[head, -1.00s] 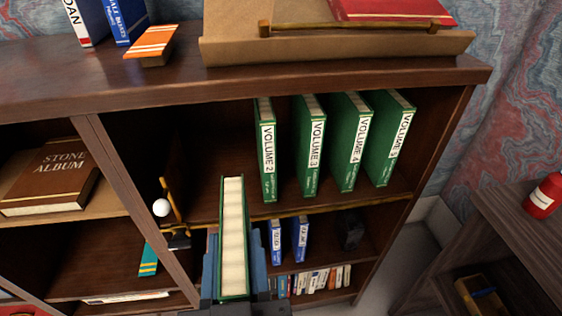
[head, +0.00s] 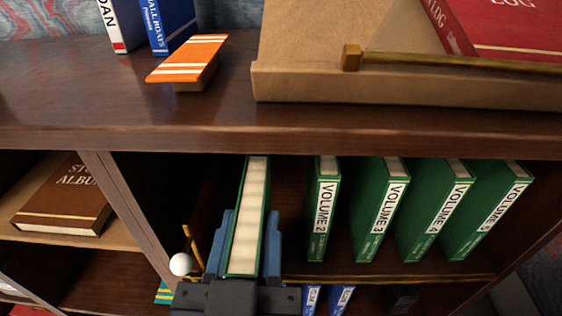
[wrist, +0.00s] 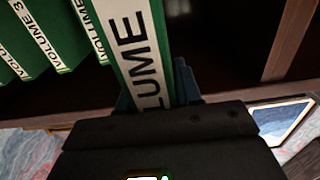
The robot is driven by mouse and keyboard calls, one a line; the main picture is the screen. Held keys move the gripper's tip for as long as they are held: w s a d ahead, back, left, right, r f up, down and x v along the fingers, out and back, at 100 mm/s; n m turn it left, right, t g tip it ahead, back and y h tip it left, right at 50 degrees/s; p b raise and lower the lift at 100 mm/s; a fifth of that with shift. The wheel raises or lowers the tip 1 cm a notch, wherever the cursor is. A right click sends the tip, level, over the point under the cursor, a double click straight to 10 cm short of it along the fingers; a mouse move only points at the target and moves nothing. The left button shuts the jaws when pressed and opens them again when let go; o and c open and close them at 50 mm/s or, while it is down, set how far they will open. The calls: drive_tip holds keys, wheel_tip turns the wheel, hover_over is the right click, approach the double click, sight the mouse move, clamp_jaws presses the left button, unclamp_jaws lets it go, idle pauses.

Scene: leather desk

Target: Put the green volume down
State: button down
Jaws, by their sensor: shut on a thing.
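My gripper (head: 249,228) is shut on a green volume (head: 250,190), with a blue finger on each side of it. In the head view I see its cream page edge between green covers. The wrist view shows its white spine label (wrist: 135,50) reading "...LUME"; its number is hidden. The volume is at the upper shelf opening, left of Volume 2 (head: 322,210), with a gap between them. Whether its lower end touches the shelf board is hidden. Volume 3 (head: 380,210), Volume 4 (head: 435,212) and Volume 5 (head: 487,212) stand upright further right.
A small stand with a white ball (head: 181,264) is close left of my gripper. A wooden divider (head: 128,210) stands beyond it. Small blue books (head: 340,298) are on the shelf below.

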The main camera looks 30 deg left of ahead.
sight(259, 169)
drive_tip(key=x, duration=0.9)
drive_tip(key=shift+w+a+r+p, duration=0.1)
drive_tip(key=shift+w+a+p, duration=0.05)
drive_tip(key=shift+w+p, duration=0.25)
drive_tip(key=w+a, duration=0.1)
drive_tip(key=w+a+f, duration=0.1)
drive_tip(key=w, duration=0.1)
drive_tip(key=shift+f, duration=0.25)
drive_tip(key=shift+d+f, duration=0.1)
drive_tip(key=shift+f, duration=0.1)
drive_tip(key=c, duration=0.8)
unclamp_jaws()
drive_tip(key=shift+o, duration=0.2)
